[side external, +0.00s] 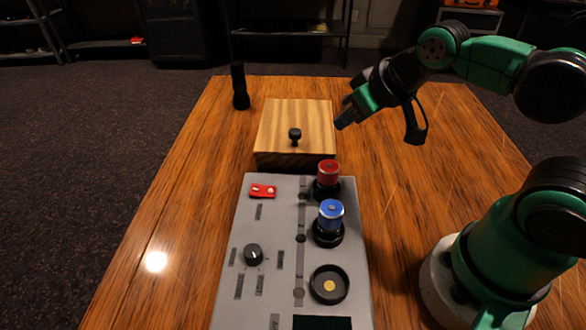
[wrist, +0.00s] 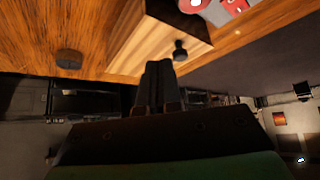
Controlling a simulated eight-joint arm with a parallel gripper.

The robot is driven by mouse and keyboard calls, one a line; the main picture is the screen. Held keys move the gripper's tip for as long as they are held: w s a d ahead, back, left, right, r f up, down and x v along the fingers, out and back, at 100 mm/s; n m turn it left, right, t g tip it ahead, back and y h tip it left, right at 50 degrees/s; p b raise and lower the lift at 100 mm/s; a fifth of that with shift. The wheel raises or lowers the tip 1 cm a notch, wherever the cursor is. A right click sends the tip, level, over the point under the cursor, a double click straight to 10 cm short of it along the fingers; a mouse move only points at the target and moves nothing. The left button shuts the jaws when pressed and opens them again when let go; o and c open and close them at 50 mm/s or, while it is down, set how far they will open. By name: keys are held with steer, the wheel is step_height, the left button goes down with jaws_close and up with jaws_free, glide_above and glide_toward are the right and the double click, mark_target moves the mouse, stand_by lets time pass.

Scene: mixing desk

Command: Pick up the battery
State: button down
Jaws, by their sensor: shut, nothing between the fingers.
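I cannot make out a battery in either view. A wooden box (side external: 292,122) with a small black knob (side external: 295,134) stands on the table behind the grey panel. The box also shows at the top of the wrist view (wrist: 150,38), with its knob (wrist: 180,50). The inside of the box is hidden. My gripper (side external: 344,116) is above the table at the right edge of the box in the side view. Its fingers (wrist: 160,66) are together and empty in the wrist view.
A black flashlight-like object (side external: 240,86) stands at the back left. The left tabletop is clear.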

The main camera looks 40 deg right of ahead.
steer(key=shift+c, duration=1.5)
jaws_free()
steer(key=n+g+y, duration=0.4)
steer(key=n+g, duration=0.2)
steer(key=n, duration=0.7)
glide_toward(332, 207)
steer(key=x, duration=0.4)
steer(key=shift+f, duration=0.35)
steer(key=shift+t, duration=0.3)
steer(key=shift+x, duration=2.7)
